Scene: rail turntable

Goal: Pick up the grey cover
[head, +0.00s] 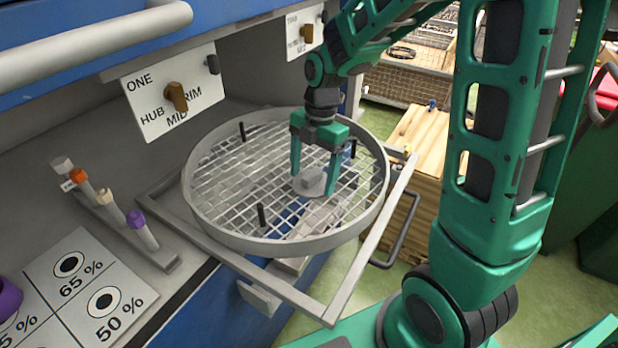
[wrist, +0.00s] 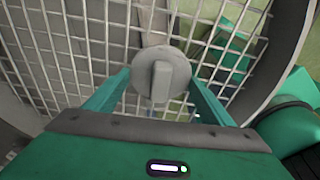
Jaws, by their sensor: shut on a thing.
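The grey cover (head: 311,182) is a small round disc with a raised grip on top. It is at the right of centre within the round wire-mesh turntable (head: 285,243) in the head view. My gripper (head: 313,183) points down over the mesh, its green fingers on either side of the cover. In the wrist view the cover (wrist: 161,76) sits between the fingertips, and my gripper (wrist: 160,84) is shut on it. Whether the cover touches the mesh or is just above it, I cannot tell.
Dark upright pegs (head: 262,215) stand inside the turntable's rim. A grey square frame (head: 330,310) surrounds it. At left are a rack of capped tubes (head: 110,215) and a percent-marked board (head: 85,285). A sign with a knob (head: 172,95) hangs behind. A wooden crate (head: 420,150) stands at right.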

